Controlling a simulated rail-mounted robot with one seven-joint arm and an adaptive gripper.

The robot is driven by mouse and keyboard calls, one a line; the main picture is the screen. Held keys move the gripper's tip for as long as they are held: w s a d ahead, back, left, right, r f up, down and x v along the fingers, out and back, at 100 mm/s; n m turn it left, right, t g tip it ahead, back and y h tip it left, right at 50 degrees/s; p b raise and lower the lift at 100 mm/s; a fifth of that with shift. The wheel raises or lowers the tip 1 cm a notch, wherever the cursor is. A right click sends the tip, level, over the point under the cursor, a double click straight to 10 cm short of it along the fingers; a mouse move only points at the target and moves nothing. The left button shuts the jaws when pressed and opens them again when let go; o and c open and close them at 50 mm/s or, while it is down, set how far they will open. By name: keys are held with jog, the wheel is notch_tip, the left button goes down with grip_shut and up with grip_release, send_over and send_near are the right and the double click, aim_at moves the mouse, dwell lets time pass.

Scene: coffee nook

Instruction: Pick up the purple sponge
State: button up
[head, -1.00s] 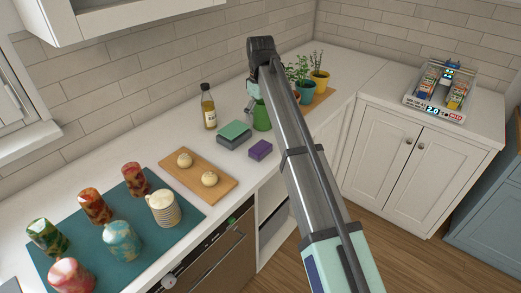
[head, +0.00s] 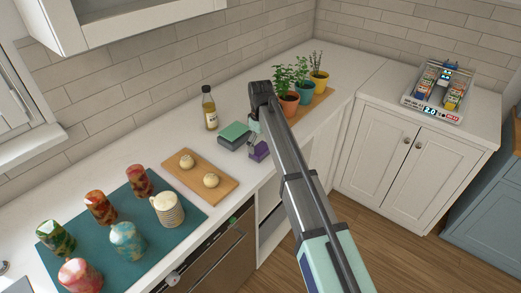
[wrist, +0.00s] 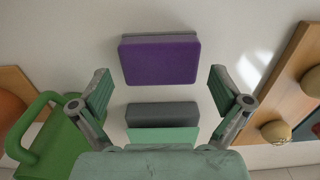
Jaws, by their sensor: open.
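The purple sponge (wrist: 160,60) lies flat on the white counter, just beyond my fingertips in the wrist view. In the head view the sponge (head: 261,153) is partly covered by my gripper (head: 253,146), which is right over or beside it. In the wrist view my gripper (wrist: 158,80) is open and empty, its two fingers spread wider than the sponge. The sponge lies between the lines of the fingers. I cannot tell how high the fingertips are above the counter.
A grey block with a green top (head: 234,136) lies close beside the sponge. A green handled vessel (wrist: 62,140) stands near the left finger in the wrist view. A wooden board with buns (head: 200,176), an oil bottle (head: 209,109) and potted plants (head: 290,100) are nearby.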

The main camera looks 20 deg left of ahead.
aim_at(260, 148)
jog(key=shift+f+p, duration=0.3)
jog(key=shift+f, duration=1.15)
jog(key=c, duration=0.5)
jog(key=shift+c, duration=0.2)
jog(key=shift+r, duration=0.1)
notch_tip(260, 148, up, 20)
jog(key=b, duration=0.4)
jog(key=shift+b, duration=0.4)
jog(key=shift+o, duration=0.5)
